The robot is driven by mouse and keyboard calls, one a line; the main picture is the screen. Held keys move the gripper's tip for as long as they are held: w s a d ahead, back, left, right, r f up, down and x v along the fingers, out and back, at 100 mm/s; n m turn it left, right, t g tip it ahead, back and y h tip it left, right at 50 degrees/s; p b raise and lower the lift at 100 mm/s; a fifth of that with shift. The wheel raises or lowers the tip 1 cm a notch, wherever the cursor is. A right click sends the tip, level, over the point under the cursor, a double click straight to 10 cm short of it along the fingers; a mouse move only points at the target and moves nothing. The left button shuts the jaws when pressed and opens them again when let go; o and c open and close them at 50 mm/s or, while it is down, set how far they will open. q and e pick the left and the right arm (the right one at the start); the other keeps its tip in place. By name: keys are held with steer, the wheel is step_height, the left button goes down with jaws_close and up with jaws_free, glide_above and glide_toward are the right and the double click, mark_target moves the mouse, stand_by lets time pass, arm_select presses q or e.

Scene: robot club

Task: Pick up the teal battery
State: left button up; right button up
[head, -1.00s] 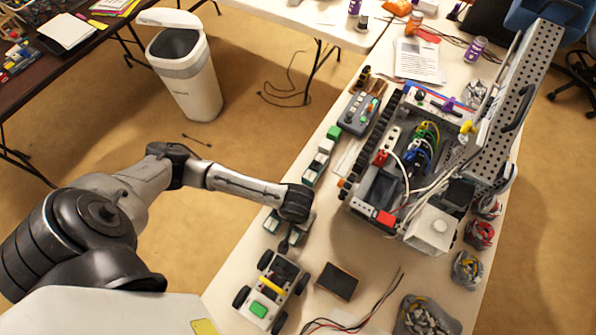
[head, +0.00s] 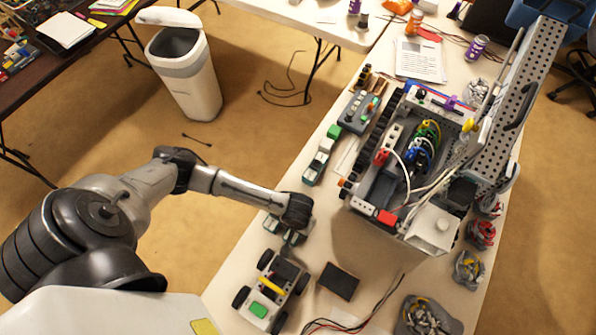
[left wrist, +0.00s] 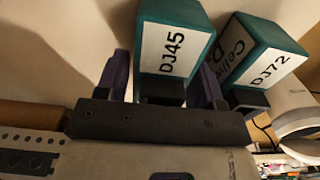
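In the left wrist view a teal battery with a white DJ45 label (left wrist: 172,45) stands between the two dark fingers of my left gripper (left wrist: 163,88). A narrow gap shows beside it, so the fingers look open around it. A second teal battery, labelled DJ72 (left wrist: 262,55), stands just right of the right finger. In the head view my left gripper (head: 291,238) points down at the table's left edge, and my wrist hides much of the batteries. A teal battery (head: 271,223) shows left of it. My right gripper is not in view.
A wheeled robot car (head: 272,290) stands just in front of the gripper. A large robot chassis (head: 400,170) fills the table to the right. More green and white blocks (head: 315,168) line the left edge behind. A black box (head: 339,282) lies front right.

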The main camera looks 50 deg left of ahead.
arm_select(q)
steer(key=c, duration=1)
steer(key=shift+r, duration=0.15)
step_height(320, 180, up, 10)
steer(key=shift+f+p, duration=0.1)
steer(key=shift+p, duration=0.55)
